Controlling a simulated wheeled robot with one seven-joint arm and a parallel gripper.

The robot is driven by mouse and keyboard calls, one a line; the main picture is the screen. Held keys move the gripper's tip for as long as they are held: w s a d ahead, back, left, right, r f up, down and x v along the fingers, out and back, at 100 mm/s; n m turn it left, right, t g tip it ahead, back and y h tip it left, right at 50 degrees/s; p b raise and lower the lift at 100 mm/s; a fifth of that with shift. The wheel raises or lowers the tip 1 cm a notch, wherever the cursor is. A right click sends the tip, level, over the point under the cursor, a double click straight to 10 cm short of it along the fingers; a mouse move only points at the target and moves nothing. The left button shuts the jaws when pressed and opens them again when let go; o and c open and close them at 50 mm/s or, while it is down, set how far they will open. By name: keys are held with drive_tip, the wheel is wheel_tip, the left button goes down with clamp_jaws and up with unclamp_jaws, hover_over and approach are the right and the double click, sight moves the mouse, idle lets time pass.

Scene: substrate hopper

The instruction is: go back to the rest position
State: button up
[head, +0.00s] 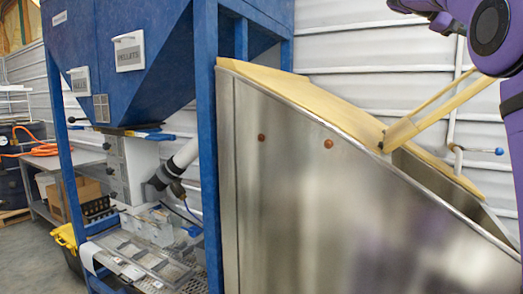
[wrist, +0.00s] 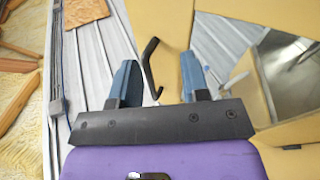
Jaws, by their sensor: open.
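My gripper (wrist: 158,82) is open in the wrist view, with two blue fingers apart on a black bar. A black bent handle (wrist: 149,62) shows between the fingers in that picture; I cannot tell whether it touches them. In the head view my purple arm is at the upper right, and the gripper is outside the picture. The metal hopper (head: 290,200) has a sloping tan top (head: 300,92). A narrow tan flap (head: 440,112) stands raised from it, beside an opening (head: 432,178). The wrist view shows a shiny metal interior (wrist: 298,75) at the right.
A blue frame with a pellet bin (head: 125,55) stands left of the hopper. A metal grate (head: 150,265) lies low beneath it. A workbench (head: 55,160) with an orange hose is at far left. A corrugated white wall (head: 350,50) and a blue-knobbed pipe lever (head: 498,151) are behind.

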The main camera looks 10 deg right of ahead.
drive_tip(key=s+a+f+n+t, duration=0.1)
drive_tip(key=f, duration=0.1)
drive_tip(key=s+a+f+n+t+y, duration=0.1)
drive_tip(key=f, duration=0.1)
drive_tip(key=s+a+f+t, duration=0.1)
drive_tip(key=f+t, duration=0.1)
drive_tip(key=shift+s+a+n+y, duration=0.1)
drive_tip(key=shift+s+n+y, duration=0.1)
drive_tip(key=shift+n+y, duration=0.15)
drive_tip(key=s+a+f+t+y, duration=0.2)
drive_tip(key=s+a+f+y, duration=0.1)
drive_tip(key=s+a+f, duration=0.4)
drive_tip(key=s+a+f+n+t+y, duration=0.1)
drive_tip(key=s+a+f+y, duration=0.3)
drive_tip(key=f, duration=1)
drive_tip(key=s+a+f+n+t+y, duration=0.1)
drive_tip(key=s+a+f+t+y, duration=0.2)
drive_tip(key=s+a+f, duration=0.7)
drive_tip(key=a+f+t, duration=0.1)
drive_tip(key=a, duration=0.3)
drive_tip(key=shift+s, duration=0.15)
